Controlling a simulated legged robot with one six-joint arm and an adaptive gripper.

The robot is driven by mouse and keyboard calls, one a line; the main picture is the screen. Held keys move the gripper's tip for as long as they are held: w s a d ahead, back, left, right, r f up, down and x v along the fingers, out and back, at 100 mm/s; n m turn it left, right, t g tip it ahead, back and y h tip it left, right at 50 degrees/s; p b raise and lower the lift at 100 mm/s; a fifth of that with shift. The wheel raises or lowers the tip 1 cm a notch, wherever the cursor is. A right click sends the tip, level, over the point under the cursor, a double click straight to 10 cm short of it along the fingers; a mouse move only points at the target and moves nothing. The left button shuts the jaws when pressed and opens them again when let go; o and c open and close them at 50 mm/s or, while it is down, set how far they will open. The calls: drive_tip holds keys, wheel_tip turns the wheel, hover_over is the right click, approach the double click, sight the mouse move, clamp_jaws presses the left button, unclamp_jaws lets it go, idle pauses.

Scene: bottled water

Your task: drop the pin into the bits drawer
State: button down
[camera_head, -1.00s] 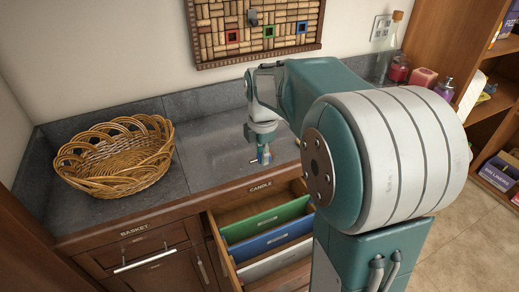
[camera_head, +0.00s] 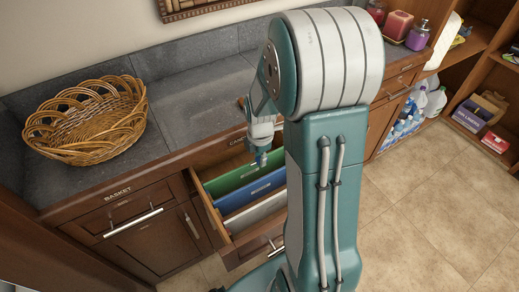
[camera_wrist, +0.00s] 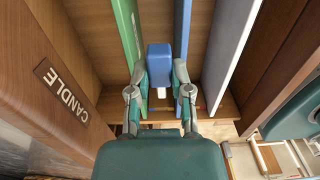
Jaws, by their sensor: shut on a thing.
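An open wooden drawer (camera_head: 205,207) sticks out of the counter front below the CANDLE label. It holds a green divider (camera_head: 232,181), a blue divider (camera_head: 245,191) and a white divider (camera_head: 256,213). My gripper (camera_head: 262,159) hangs over the drawer and points down. In the wrist view my gripper (camera_wrist: 160,72) is shut on a small blue block-shaped piece with a white end, which I take for the pin (camera_wrist: 160,58). The pin appears between the green divider (camera_wrist: 128,30) and the blue divider (camera_wrist: 183,30). Its height above the drawer floor is unclear. No label reading bits is visible.
A wicker basket (camera_head: 88,125) stands on the grey counter (camera_head: 195,100) at left. The closed BASKET drawer (camera_head: 125,215) is beside the open one. Candles (camera_head: 398,25) stand on the counter at right. Bottles (camera_head: 435,100) stand below. The tiled floor (camera_head: 400,215) is clear.

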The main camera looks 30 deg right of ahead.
drive_tip(key=shift+f, duration=0.7)
drive_tip(key=shift+c, duration=2.3)
unclamp_jaws()
wheel_tip(320, 180, up, 12)
